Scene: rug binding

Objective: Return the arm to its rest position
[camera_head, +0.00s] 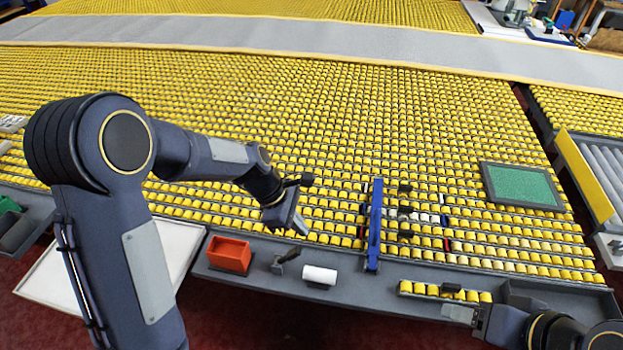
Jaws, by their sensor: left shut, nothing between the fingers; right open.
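My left arm (120,190) comes in from the left and reaches over the yellow roller table. My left gripper (300,222) is shut and empty, just above the front rows of rollers, left of the upright blue bar. My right gripper (450,312) is open at the lower right, by the front ledge below a short row of yellow rollers. Only part of my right arm (560,332) shows, at the bottom right corner.
The front ledge holds an orange-red bin (229,254), a small dark tool (285,260) and a white roll (320,275). A green panel in a dark frame (521,185) lies on the rollers at right.

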